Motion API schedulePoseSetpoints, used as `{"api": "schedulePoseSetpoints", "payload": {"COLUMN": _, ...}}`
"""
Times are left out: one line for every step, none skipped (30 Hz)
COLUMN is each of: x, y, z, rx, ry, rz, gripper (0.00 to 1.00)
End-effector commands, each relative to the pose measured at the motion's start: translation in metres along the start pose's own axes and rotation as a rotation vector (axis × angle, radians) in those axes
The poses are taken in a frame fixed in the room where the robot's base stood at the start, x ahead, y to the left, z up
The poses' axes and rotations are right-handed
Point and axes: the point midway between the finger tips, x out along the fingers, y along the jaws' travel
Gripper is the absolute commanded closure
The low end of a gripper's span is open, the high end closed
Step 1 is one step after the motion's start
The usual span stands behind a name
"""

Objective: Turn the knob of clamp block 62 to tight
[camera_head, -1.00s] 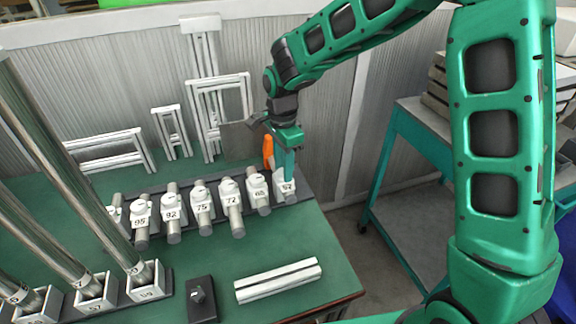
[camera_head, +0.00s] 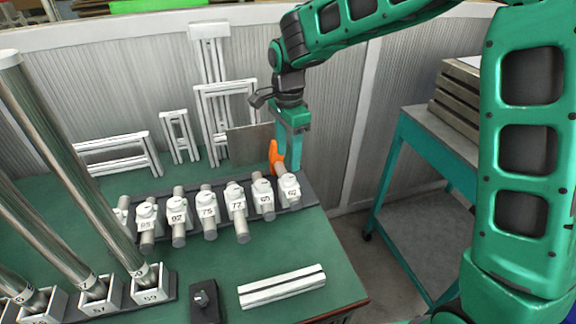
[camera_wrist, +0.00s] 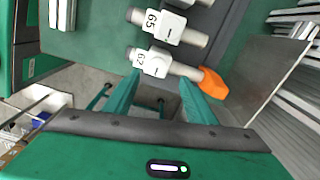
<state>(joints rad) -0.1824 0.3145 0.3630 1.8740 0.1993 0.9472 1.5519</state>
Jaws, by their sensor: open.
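Clamp block 62 (camera_head: 289,188) is the white block at the right end of the row. It also shows in the wrist view (camera_wrist: 152,63), with a grey rod through it and a dark mark on its face; the knob's exact setting is too small to tell. An orange piece (camera_head: 274,157) stands just behind the block; in the wrist view it (camera_wrist: 212,84) lies at the rod's end. My gripper (camera_head: 288,164) points down just above and behind block 62. Its two fingers (camera_wrist: 161,80) are apart with nothing held between them, and the block lies just beyond their tips.
Clamp block 65 (camera_head: 262,191) stands close beside block 62, with several more blocks to the left. A grey plate (camera_head: 250,143) and white frames stand behind. A white rail (camera_head: 282,287) and a black box (camera_head: 205,300) lie in front. The table ends just right of block 62.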

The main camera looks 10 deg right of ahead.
Motion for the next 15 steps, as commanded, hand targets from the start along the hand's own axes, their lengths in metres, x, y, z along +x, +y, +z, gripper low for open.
{"api": "schedulePoseSetpoints", "payload": {"x": -0.009, "y": -0.001, "z": 0.0, "rx": 0.0, "ry": 0.0, "rz": -0.003, "gripper": 0.49}}
{"api": "schedulePoseSetpoints", "payload": {"x": -0.014, "y": -0.001, "z": 0.0, "rx": 0.0, "ry": 0.0, "rz": -0.004, "gripper": 0.49}}
{"api": "schedulePoseSetpoints", "payload": {"x": -0.02, "y": -0.001, "z": 0.0, "rx": 0.0, "ry": 0.0, "rz": -0.003, "gripper": 0.49}}
{"api": "schedulePoseSetpoints", "payload": {"x": -0.024, "y": -0.001, "z": 0.0, "rx": 0.0, "ry": 0.0, "rz": -0.003, "gripper": 0.49}}
{"api": "schedulePoseSetpoints", "payload": {"x": -0.027, "y": -0.002, "z": 0.0, "rx": 0.0, "ry": 0.0, "rz": -0.003, "gripper": 0.49}}
{"api": "schedulePoseSetpoints", "payload": {"x": -0.031, "y": -0.002, "z": 0.0, "rx": 0.0, "ry": 0.0, "rz": -0.002, "gripper": 0.49}}
{"api": "schedulePoseSetpoints", "payload": {"x": -0.033, "y": -0.002, "z": 0.0, "rx": 0.0, "ry": 0.0, "rz": -0.001, "gripper": 0.49}}
{"api": "schedulePoseSetpoints", "payload": {"x": -0.035, "y": -0.002, "z": 0.0, "rx": -0.001, "ry": -0.001, "rz": -0.002, "gripper": 0.49}}
{"api": "schedulePoseSetpoints", "payload": {"x": -0.037, "y": -0.002, "z": 0.0, "rx": -0.001, "ry": -0.001, "rz": -0.002, "gripper": 0.49}}
{"api": "schedulePoseSetpoints", "payload": {"x": -0.038, "y": -0.002, "z": 0.0, "rx": -0.001, "ry": -0.001, "rz": -0.001, "gripper": 0.49}}
{"api": "schedulePoseSetpoints", "payload": {"x": -0.039, "y": -0.002, "z": 0.0, "rx": -0.001, "ry": -0.001, "rz": -0.001, "gripper": 0.49}}
{"api": "schedulePoseSetpoints", "payload": {"x": -0.04, "y": -0.002, "z": 0.0, "rx": -0.001, "ry": -0.001, "rz": 0.0, "gripper": 0.49}}
{"api": "schedulePoseSetpoints", "payload": {"x": -0.04, "y": -0.002, "z": 0.0, "rx": -0.001, "ry": -0.001, "rz": 0.0, "gripper": 0.49}}
{"api": "schedulePoseSetpoints", "payload": {"x": -0.04, "y": -0.002, "z": 0.0, "rx": -0.001, "ry": -0.001, "rz": 0.0, "gripper": 0.49}}
{"api": "schedulePoseSetpoints", "payload": {"x": -0.04, "y": -0.001, "z": 0.0, "rx": -0.001, "ry": -0.001, "rz": 0.0, "gripper": 0.49}}
